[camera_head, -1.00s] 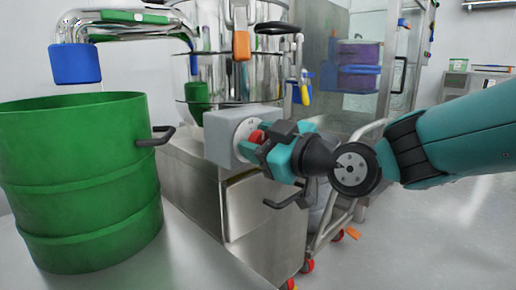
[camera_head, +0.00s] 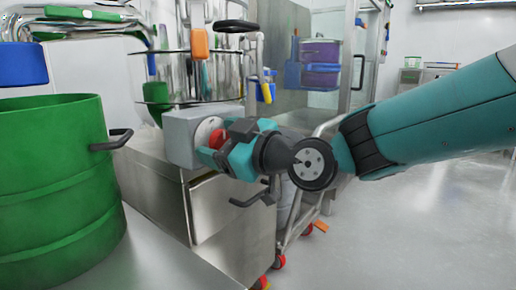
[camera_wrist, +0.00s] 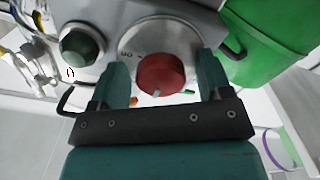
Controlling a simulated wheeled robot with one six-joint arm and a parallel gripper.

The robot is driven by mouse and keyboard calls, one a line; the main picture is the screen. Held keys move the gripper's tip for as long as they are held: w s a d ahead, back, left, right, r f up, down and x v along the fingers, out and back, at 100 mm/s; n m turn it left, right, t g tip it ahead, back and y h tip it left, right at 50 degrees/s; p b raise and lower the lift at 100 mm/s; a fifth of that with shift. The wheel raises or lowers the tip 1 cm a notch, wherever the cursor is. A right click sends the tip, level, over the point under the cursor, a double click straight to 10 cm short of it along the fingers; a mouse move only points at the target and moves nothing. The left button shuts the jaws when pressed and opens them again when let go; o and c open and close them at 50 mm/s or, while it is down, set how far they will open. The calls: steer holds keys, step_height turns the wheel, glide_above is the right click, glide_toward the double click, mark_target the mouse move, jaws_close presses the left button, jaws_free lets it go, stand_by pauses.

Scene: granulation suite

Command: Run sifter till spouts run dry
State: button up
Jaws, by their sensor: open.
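The steel sifter (camera_head: 183,75) stands at the left behind a grey control box (camera_head: 183,138). The box carries a red rotary knob (camera_wrist: 160,76), also seen in the head view (camera_head: 217,138), and a dark green button (camera_wrist: 82,46). My gripper (camera_wrist: 163,64) is open, with one finger on either side of the red knob; visible gaps separate the fingers from it. In the head view my gripper (camera_head: 213,143) is at the box's front. A blue-ended spout (camera_head: 22,64) hangs above a green drum (camera_head: 55,180). I cannot tell whether anything flows from it.
A steel cabinet (camera_head: 225,220) with black handles is below the box. A wheeled steel frame (camera_head: 292,225) stands close behind my arm. A purple container (camera_head: 320,65) is at the back. The floor at the right (camera_head: 430,220) is clear.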

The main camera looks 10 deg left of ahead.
steer(key=p+v, duration=0.1)
steer(key=v, duration=1.6)
steer(key=shift+d, duration=0.25)
steer(key=s+d+r+m+g+h+p, duration=0.4)
steer(key=s+d+m+h+p, duration=0.3)
steer(key=p, duration=0.3)
steer(key=s+d+r+m+g+h+p, duration=0.3)
steer(key=s+d+r+m+h+p, duration=0.25)
steer(key=d+p, duration=0.4)
step_height(320, 180, up, 33)
steer(key=s+p, duration=0.1)
steer(key=p, duration=3.4)
steer(key=shift+s+r, duration=0.2)
steer(key=shift+s, duration=0.1)
